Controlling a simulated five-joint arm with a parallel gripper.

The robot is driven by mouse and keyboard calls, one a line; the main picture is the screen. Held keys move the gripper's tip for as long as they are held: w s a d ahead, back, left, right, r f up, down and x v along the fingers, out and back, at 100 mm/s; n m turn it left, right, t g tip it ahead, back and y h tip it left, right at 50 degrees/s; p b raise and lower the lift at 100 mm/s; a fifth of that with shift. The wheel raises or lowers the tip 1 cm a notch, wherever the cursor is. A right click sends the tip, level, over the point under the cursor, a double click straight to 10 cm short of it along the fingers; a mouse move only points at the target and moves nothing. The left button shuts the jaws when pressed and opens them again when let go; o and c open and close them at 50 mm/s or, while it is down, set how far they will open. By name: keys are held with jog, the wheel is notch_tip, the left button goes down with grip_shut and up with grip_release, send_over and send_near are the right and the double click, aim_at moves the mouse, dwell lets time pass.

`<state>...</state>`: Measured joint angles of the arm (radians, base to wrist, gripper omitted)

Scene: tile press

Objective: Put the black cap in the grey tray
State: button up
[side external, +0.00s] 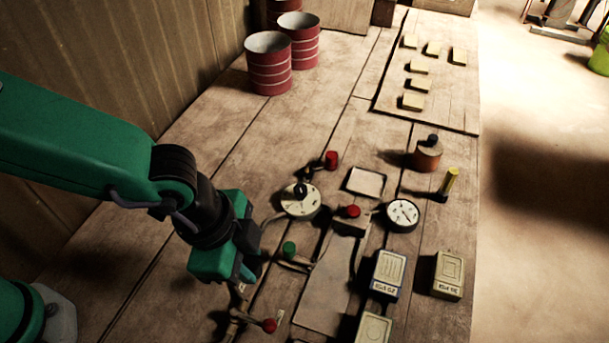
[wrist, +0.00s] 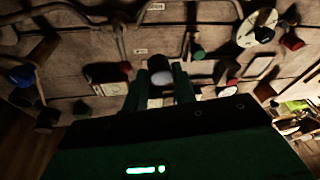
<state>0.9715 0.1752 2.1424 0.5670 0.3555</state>
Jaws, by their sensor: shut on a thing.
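My gripper (side external: 243,277) is low over the near left part of the bench in the side view. In the wrist view my gripper (wrist: 160,88) is shut on a small dark cylinder with a lighter grey end, which looks like the black cap (wrist: 160,73). In the side view I cannot make out the cap clearly at the dark fingers. A shallow square tray with a dark rim, which looks like the grey tray (side external: 366,181), lies right of the dial, apart from my gripper. It also shows in the wrist view (wrist: 262,68) at the right. It looks empty.
A round dial with a black knob (side external: 300,200), a green knob (side external: 289,249), a red button (side external: 352,211) and a gauge (side external: 403,215) stand between my gripper and the right side. Red levers (side external: 331,160) stick up. Pale boxes (side external: 388,274) stand at the near right. Drums (side external: 269,65) stand behind.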

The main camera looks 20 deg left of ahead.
jog(key=shift+s+d+r, duration=0.15)
jog(key=shift+s+r, duration=0.2)
jog(key=shift+s, duration=0.25)
jog(key=shift+w+d, duration=0.1)
jog(key=shift+w, duration=0.05)
jog(key=shift+w+d+r, duration=0.1)
jog(key=shift+w+d, duration=0.35)
jog(key=shift+w, duration=0.05)
jog(key=w+d, duration=0.4)
jog(key=w, duration=0.3)
jog(key=w+d+n, duration=0.1)
jog(key=w+d, duration=0.3)
jog(key=w, duration=0.3)
jog(key=w+d+n, duration=0.1)
jog(key=w+d, duration=0.3)
jog(key=w, duration=0.2)
jog(key=shift+w+d+r, duration=0.15)
jog(key=shift+w+r, duration=0.05)
jog(key=shift+w, duration=0.2)
jog(key=shift+t+y, duration=0.3)
jog(key=w+a+f, duration=0.1)
jog(key=w+f, duration=0.1)
jog(key=w, duration=0.1)
jog(key=w+a+f, duration=0.1)
jog(key=w+f, duration=0.1)
jog(key=w, duration=0.2)
jog(key=w+a+f, duration=0.2)
jog(key=w+f, duration=0.1)
jog(key=w, duration=0.1)
jog(key=shift+a, duration=0.1)
